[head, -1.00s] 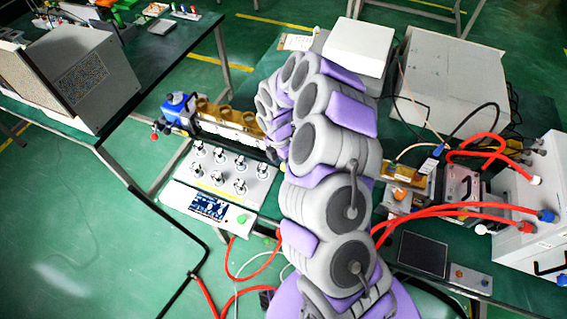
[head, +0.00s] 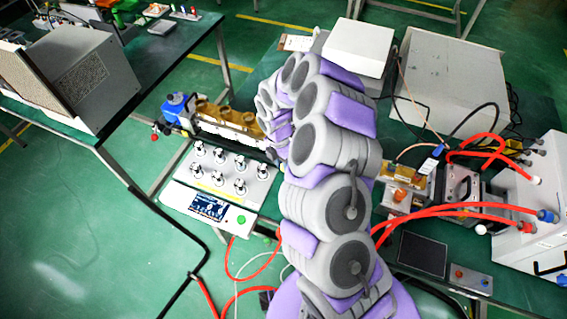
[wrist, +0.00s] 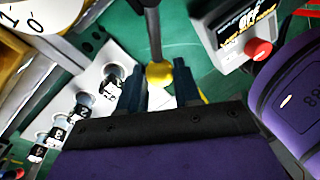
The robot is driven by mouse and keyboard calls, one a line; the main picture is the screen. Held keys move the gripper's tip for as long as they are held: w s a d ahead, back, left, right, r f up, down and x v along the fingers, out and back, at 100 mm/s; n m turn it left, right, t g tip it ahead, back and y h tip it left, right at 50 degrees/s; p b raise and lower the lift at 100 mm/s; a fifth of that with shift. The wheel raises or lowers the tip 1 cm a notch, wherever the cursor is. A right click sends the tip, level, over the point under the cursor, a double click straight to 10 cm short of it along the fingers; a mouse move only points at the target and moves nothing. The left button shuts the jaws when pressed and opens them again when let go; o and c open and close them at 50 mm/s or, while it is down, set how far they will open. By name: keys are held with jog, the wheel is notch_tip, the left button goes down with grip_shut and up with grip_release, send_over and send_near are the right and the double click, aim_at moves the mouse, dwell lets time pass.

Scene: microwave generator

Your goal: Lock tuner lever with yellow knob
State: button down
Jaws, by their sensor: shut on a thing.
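In the wrist view, my gripper (wrist: 158,82) has its two dark fingers on either side of the yellow knob (wrist: 159,73) and is shut on it. The knob sits at the end of the dark tuner lever (wrist: 153,32), a rod that runs up to the top edge of the picture. The lever's other end is out of view. In the head view, my arm covers the middle of the scene. The lever and knob cannot be made out there, and my fingertips are hidden.
A panel with several black-and-silver knobs (head: 221,174) lies left of my arm, beside brass-coloured parts (head: 222,112). A box with a red button (wrist: 257,48) is right of the lever. Red hoses (head: 450,211) run to a white unit (head: 525,205). Green floor is open at left.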

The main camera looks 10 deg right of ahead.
jog(key=shift+s, duration=0.1)
jog(key=s+d+n+t+h+p, duration=0.1)
jog(key=s+d+n+p, duration=0.3)
jog(key=n+p, duration=0.8)
jog(key=d+t+p, duration=0.1)
jog(key=p, duration=0.4)
jog(key=shift+s+d, duration=0.2)
jog(key=shift+d, duration=0.15)
jog(key=shift+d+p, duration=0.1)
jog(key=shift+p, duration=0.3)
jog(key=c, duration=0.8)
grip_release()
jog(key=a+r, duration=0.1)
jog(key=r, duration=0.4)
jog(key=a+r, duration=0.1)
jog(key=r, duration=0.5)
jog(key=a+r+p, duration=0.1)
jog(key=r, duration=0.5)
jog(key=shift+a, duration=0.15)
